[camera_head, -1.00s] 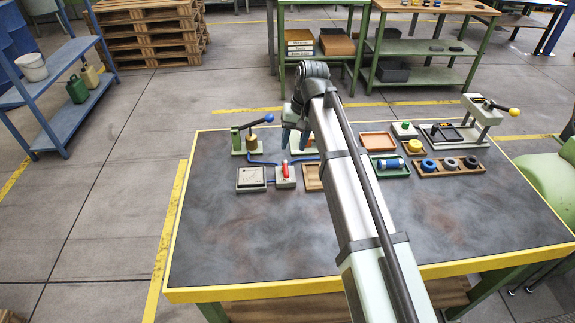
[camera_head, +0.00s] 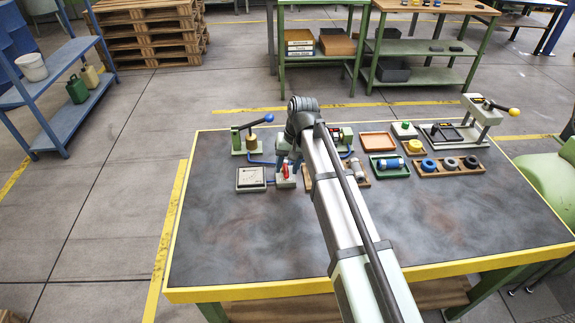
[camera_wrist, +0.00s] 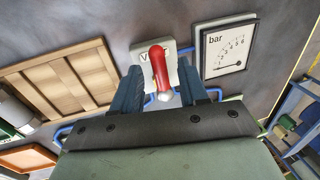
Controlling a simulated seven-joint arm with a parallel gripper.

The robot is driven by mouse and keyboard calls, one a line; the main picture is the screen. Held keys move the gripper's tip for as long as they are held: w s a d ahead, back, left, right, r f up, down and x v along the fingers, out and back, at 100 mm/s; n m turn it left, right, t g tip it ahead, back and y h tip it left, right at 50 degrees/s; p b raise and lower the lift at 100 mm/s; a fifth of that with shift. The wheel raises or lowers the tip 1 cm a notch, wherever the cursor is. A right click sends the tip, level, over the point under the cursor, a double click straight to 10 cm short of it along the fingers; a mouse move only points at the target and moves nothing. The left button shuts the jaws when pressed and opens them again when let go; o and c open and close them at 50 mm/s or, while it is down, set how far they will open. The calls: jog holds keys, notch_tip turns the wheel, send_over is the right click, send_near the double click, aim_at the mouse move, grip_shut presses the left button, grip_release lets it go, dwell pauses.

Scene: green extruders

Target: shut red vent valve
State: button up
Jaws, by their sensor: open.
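The red vent valve handle (camera_wrist: 159,68) stands on a pale block in the wrist view, lying between my two open fingers. The block's lettering is partly covered by the handle. In the head view the red handle (camera_head: 285,171) shows just below my fingertips. My gripper (camera_head: 284,166) is over the valve, its blue-grey fingers pointing down. In the wrist view my gripper (camera_wrist: 166,92) has one finger on each side of the handle, with gaps visible. Whether the fingers touch the block cannot be told.
A pressure gauge (camera_head: 251,179) marked in bar sits just left of the valve. A press with a blue-knobbed lever (camera_head: 254,135) stands behind it. Blue tubing runs near the valve. A wooden tray (camera_wrist: 66,82) lies beside it. The front of the table (camera_head: 250,240) is clear.

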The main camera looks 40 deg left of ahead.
grip_shut()
dwell(0.5)
jog(key=m, duration=0.2)
jog(key=s+a+m, duration=0.1)
jog(key=m, duration=0.1)
jog(key=shift+t, duration=0.4)
jog(key=m, duration=0.1)
jog(key=a+m, duration=0.1)
jog(key=m, duration=0.2)
jog(key=shift+s+a+m+t+y, duration=0.15)
jog(key=shift+s+m+t+y, duration=0.15)
jog(key=shift+m+t, duration=0.1)
jog(key=m, duration=0.1)
jog(key=a+m, duration=0.1)
jog(key=m, duration=0.2)
jog(key=shift+w+a+m+t, duration=0.1)
jog(key=shift+a+m+t, duration=0.2)
jog(key=shift+t, duration=0.1)
jog(key=shift+w+a+m+t, duration=0.2)
jog(key=shift+a+m, duration=0.1)
jog(key=shift+m, duration=0.8)
jog(key=shift+w+a+m+t, duration=0.1)
jog(key=shift+a+m+t, duration=0.15)
jog(key=shift+m, duration=0.85)
